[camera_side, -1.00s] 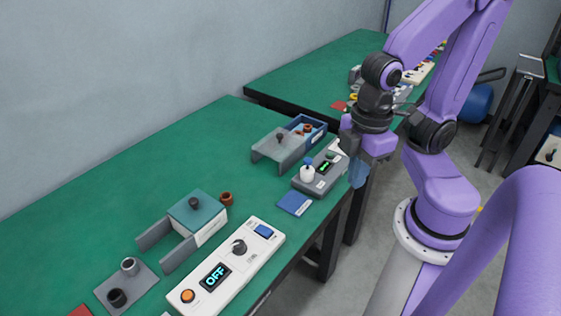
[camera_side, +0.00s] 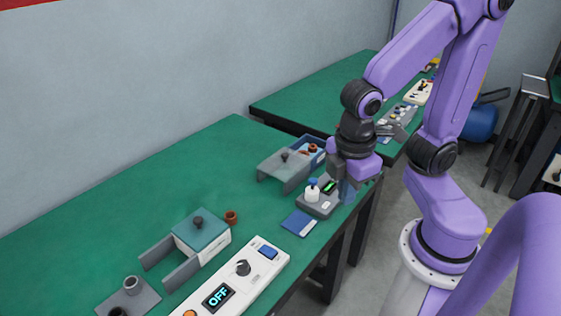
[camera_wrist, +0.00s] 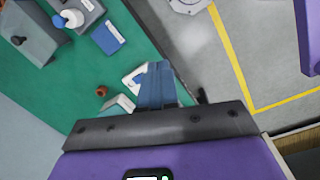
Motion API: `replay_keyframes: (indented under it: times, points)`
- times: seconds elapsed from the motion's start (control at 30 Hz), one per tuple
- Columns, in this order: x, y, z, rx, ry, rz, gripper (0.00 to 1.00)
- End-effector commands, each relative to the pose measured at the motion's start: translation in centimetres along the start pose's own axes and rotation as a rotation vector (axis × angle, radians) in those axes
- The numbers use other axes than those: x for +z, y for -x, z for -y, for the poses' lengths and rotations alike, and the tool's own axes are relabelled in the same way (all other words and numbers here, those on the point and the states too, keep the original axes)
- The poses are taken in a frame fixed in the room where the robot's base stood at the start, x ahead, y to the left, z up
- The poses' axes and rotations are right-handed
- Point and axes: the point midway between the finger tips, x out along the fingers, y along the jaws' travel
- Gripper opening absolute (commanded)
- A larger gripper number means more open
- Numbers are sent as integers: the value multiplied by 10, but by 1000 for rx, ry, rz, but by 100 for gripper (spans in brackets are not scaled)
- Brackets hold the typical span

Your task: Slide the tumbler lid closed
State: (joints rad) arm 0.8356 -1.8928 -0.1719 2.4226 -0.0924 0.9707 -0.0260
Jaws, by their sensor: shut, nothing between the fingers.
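Two boxes have sliding lids with dark knobs; no label tells me which is the tumbler. A grey lid (camera_side: 274,166) at the back sits off to the left of its blue box (camera_side: 318,160), whose inside shows an orange-brown ring. A grey body with a dark knob shows in the wrist view (camera_wrist: 36,38). Nearer, a teal lid (camera_side: 203,228) lies over a white box (camera_side: 216,245), with empty grey rails to its left. My gripper (camera_side: 347,197) is shut and empty, apart from both lids, near the table's right edge. Its blue fingers show in the wrist view (camera_wrist: 156,82).
A grey device (camera_side: 318,207) with a green display and a white blue-capped bottle (camera_side: 312,193) stands between my gripper and the grey lid. A blue card (camera_side: 299,223), a brown ring (camera_side: 231,217) and a white control panel (camera_side: 250,275) lie nearer. The left tabletop is clear.

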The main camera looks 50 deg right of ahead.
Motion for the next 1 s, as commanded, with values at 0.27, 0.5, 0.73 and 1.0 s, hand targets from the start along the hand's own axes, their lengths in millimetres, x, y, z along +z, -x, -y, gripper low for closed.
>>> replay_keyframes:
  times: [0.27, 0.5, 0.73, 1.0]
  points:
    - [-38, -22, -71, 147, 109, 302, 0]
    - [-64, -49, -133, 241, 210, 568, 0]
    - [-83, -81, -190, 303, 313, 825, 0]
    - [-93, -127, -244, 349, 438, 1106, 0]
